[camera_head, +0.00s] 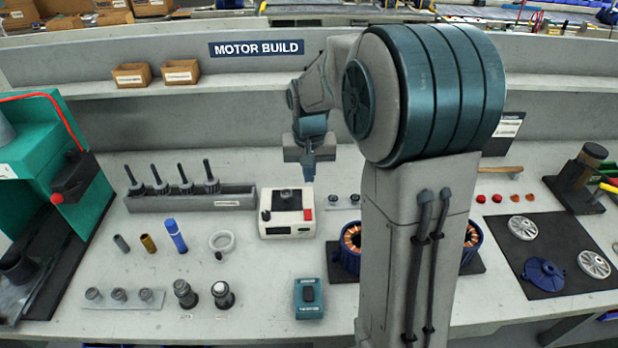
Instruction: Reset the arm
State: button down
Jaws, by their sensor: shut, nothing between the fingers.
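My gripper (309,171) points down above the bench, near the back right of a white box-shaped device (287,225) with a dark knob on top and a red part at its right. The gripper is shut, with nothing seen in it. It is apart from the bench top as far as I can tell. My arm folds up and over from a grey column at the right, with a large teal joint in front.
A grey rack (191,199) holds several dark handled tools. A blue cylinder (175,235), a brass cylinder (148,243), a white ring (222,243) and a teal box (308,298) stand on the bench. A green machine (38,170) is at left. A black mat (545,280) with parts lies right.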

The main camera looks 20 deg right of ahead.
dwell(0.4)
jog(key=s+a+r+n+t, duration=0.1)
jog(key=s+r, duration=0.1)
jog(key=s, duration=0.9)
jog(key=s+a+r+n+t, duration=0.1)
jog(key=s+a+r, duration=0.1)
jog(key=s, duration=0.9)
jog(key=shift+r+n, duration=0.4)
jog(key=shift+r, duration=0.1)
